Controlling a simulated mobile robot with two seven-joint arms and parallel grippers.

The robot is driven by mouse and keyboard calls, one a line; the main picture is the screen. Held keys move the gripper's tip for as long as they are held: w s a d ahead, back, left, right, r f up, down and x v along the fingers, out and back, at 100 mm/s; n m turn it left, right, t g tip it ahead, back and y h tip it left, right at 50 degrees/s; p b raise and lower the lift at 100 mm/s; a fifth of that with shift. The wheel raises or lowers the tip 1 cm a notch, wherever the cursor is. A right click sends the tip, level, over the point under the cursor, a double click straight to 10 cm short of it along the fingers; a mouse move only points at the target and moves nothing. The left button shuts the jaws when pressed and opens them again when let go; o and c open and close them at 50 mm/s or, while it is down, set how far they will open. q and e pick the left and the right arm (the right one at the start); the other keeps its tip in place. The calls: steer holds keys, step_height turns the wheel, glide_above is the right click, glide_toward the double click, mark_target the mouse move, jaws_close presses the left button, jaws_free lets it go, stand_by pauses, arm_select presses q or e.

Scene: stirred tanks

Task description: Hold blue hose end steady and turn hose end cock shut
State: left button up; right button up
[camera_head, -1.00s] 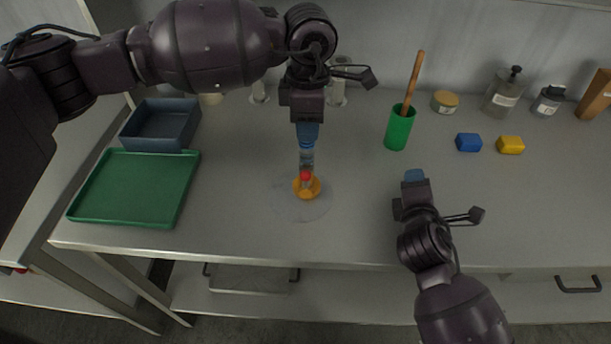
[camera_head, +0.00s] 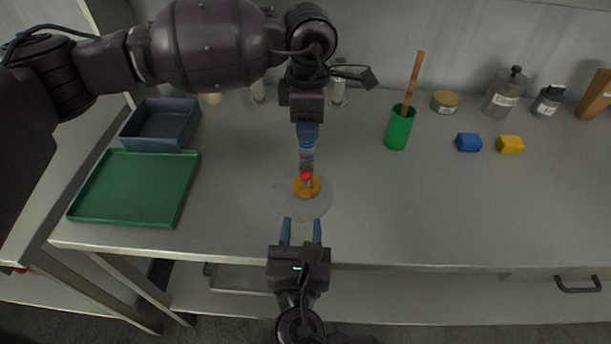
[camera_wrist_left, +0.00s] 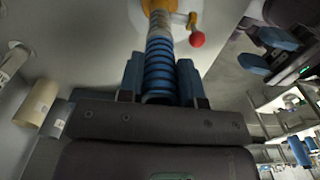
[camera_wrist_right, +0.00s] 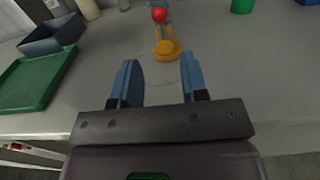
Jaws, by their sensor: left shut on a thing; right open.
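The blue ribbed hose end (camera_wrist_left: 158,70) is between the fingers of my left gripper (camera_wrist_left: 161,80), which is shut on it. In the head view this left gripper (camera_head: 307,138) is above the bench's middle. The yellow-orange cock (camera_head: 313,187) is at the hose's near end, with a red ball knob (camera_head: 306,176) on its lever. The knob also shows in the left wrist view (camera_wrist_left: 197,39). My right gripper (camera_head: 302,228) is open and empty at the bench's front edge, fingers pointing at the cock. In the right wrist view the cock (camera_wrist_right: 168,51) is just beyond the fingertips, apart from them.
A pale round disc (camera_head: 318,207) lies under the cock. A green tray (camera_head: 130,190) and a blue-grey bin (camera_head: 163,125) are at left. A green cup (camera_head: 398,130) with a wooden handle, blue (camera_head: 468,142) and yellow (camera_head: 510,145) blocks are at right. The front right of the bench is clear.

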mark_target(306, 180)
steer(key=w, duration=1.1)
steer(key=shift+w, duration=0.3)
steer(key=shift+c, duration=0.3)
jaws_close()
